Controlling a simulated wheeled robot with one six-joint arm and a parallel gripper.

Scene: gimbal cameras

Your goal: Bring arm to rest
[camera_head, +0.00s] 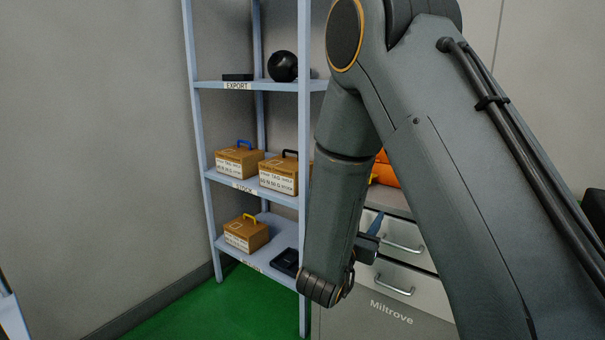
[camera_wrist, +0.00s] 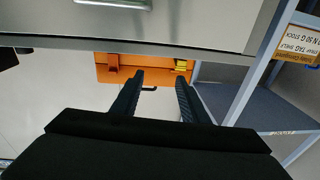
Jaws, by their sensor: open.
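My arm (camera_head: 440,150) is bent and fills the right half of the head view, its forearm hanging down in front of the shelf rack and the drawer cabinet. My gripper (camera_head: 374,225) shows only in part there, as a dark blue finger in front of the drawers. In the wrist view my gripper (camera_wrist: 159,76) is open, with its two dark fingers apart and nothing held between them. An orange case (camera_wrist: 125,62) with a dark handle lies beyond the fingertips. I cannot tell its distance from them.
The shelf rack (camera_head: 304,120) holds several cardboard boxes (camera_head: 237,161), a black ball (camera_head: 283,66) and dark items. The drawer cabinet (camera_head: 350,318) stands behind my forearm, with an orange object (camera_head: 386,172) on top, partly hidden. Green floor (camera_head: 190,315) shows clear at lower left.

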